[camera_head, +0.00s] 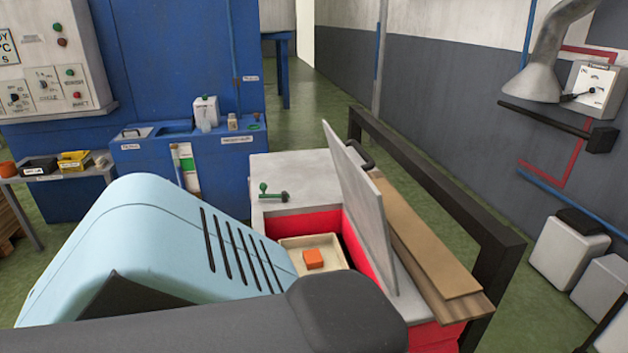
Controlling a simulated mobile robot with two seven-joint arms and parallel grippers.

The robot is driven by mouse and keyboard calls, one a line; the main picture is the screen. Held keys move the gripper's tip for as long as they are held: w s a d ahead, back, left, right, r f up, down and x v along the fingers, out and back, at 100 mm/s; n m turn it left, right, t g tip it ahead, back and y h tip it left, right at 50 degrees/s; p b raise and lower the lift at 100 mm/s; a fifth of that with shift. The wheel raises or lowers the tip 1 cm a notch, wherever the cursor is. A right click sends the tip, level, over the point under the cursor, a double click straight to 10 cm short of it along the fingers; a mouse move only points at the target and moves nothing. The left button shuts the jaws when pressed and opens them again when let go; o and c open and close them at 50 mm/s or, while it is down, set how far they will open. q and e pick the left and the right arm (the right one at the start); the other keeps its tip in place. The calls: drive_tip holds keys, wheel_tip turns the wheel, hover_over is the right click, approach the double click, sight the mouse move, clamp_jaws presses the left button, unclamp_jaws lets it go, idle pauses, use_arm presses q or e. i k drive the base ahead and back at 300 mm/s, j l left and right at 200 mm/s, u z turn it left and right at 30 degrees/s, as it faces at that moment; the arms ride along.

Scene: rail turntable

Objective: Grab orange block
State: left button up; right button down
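The orange block (313,258) lies in a shallow cream tray (290,243), which sits in the open red-sided box (330,217) in front of me. A grey lid panel (366,215) of the box stands raised to the right of the tray. The near side of the tray is hidden by my own dark arm link and a pale blue body part. Neither gripper's fingers show in the head view.
Wooden boards (425,245) lie right of the raised lid, beside a black frame rail (440,180). A green-handled valve (272,193) stands on the box's white top. A small table (95,175) with trays is far left. Green floor is clear beyond.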

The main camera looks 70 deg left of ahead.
sight(313, 259)
drive_tip(key=i+l+u, duration=0.1)
drive_tip(key=u, duration=0.35)
drive_tip(key=i+l+u, duration=0.1)
drive_tip(key=u, duration=0.3)
drive_tip(key=i+l+u, duration=0.2)
drive_tip(key=u, duration=0.25)
drive_tip(key=i+l+u, duration=0.1)
drive_tip(key=u, duration=0.25)
drive_tip(key=i+l+u, duration=0.1)
drive_tip(key=l+u, duration=0.25)
drive_tip(key=i+l+u, duration=0.1)
drive_tip(key=u, duration=0.25)
drive_tip(key=i+l+u, duration=0.15)
drive_tip(key=i, duration=0.15)
drive_tip(key=i+l+u, duration=0.1)
drive_tip(key=i, duration=0.15)
